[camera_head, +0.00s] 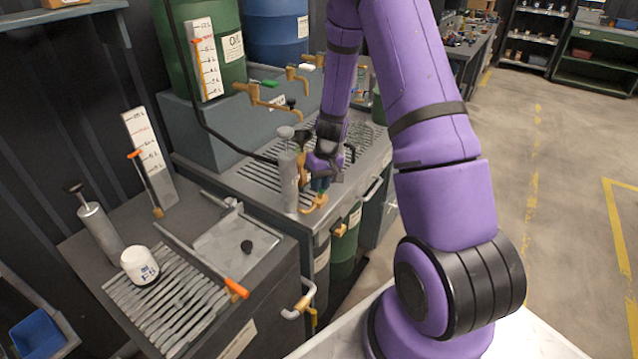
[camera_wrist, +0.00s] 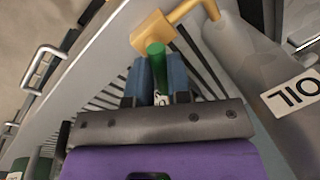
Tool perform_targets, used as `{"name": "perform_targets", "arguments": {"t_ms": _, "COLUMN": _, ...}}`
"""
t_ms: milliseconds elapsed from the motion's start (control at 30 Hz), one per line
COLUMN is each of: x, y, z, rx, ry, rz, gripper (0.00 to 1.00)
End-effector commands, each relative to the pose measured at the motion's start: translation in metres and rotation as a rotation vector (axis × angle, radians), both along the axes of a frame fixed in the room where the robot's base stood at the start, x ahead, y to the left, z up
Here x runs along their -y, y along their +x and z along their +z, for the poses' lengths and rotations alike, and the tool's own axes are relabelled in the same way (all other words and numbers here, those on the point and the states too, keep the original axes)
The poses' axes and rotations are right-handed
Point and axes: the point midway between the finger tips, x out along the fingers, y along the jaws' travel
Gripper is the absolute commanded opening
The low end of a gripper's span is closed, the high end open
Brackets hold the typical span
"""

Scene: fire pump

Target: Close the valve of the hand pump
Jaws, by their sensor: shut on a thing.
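The hand pump (camera_head: 289,180) is a grey upright cylinder with a plunger knob on top, standing on the slatted bench. It also shows large at the right in the wrist view (camera_wrist: 245,65), beside a label that reads OIL. A brass spout (camera_wrist: 160,32) leaves its side. The valve handle (camera_wrist: 156,55) is green and sits just below the brass. My gripper (camera_wrist: 160,80) is shut on the green handle, with a blue finger on each side of it. In the head view my gripper (camera_head: 322,182) is right beside the pump's spout, and the handle is mostly hidden.
A green drum (camera_head: 205,45) and a blue drum (camera_head: 277,30) with brass taps stand behind the pump. A nearer bench (camera_head: 180,270) holds another hand pump (camera_head: 100,228), a white filter (camera_head: 140,264) and an orange-handled lever (camera_head: 236,288). The floor to the right is clear.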

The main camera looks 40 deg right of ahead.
Motion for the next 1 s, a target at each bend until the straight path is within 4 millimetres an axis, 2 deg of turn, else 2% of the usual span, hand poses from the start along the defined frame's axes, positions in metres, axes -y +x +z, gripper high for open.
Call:
{"name": "perform_targets", "arguments": {"t_ms": 700, "x": 0.005, "y": -0.0047, "z": 0.0005, "rx": 0.002, "ry": -0.001, "rz": -0.681, "gripper": 0.0}}
{"name": "perform_targets", "arguments": {"t_ms": 1000, "x": 0.0059, "y": -0.0072, "z": 0.0007, "rx": 0.003, "ry": -0.001, "rz": -0.919, "gripper": 0.0}}
